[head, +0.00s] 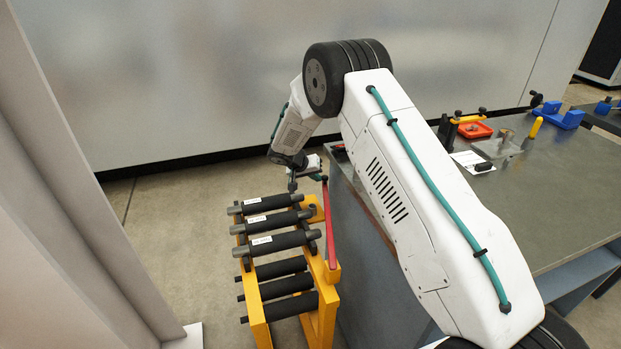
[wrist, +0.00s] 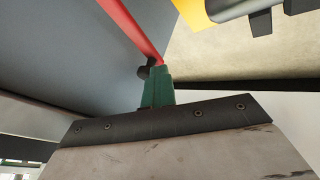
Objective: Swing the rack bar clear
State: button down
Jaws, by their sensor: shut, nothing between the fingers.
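The red rack bar (head: 329,225) runs from a yellow post at the rack's near right corner to a dark knob at its far end. In the head view it lies along the rack's right side, between the rollers and the bench. My gripper (head: 317,177) is at the bar's far end. In the wrist view its green fingers (wrist: 159,72) are together with nothing between them. They are right beside the black knob (wrist: 146,71) and the end of the red bar (wrist: 131,27); I cannot tell whether they touch. The yellow rack (head: 257,310) holds several black rollers (head: 272,223).
A grey workbench (head: 570,165) stands close to the rack's right, with a red tray (head: 475,130) and blue fixtures (head: 560,116) on it. A pale panel (head: 75,200) stands at left. Open floor (head: 165,215) lies left of the rack, with a grey wall behind.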

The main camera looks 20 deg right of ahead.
jog(key=s+a+r, duration=0.1)
jog(key=a+r, duration=0.6)
jog(key=a, duration=0.2)
jog(key=shift+a+r, duration=0.15)
jog(key=shift+a, duration=0.15)
jog(key=shift+s, duration=0.1)
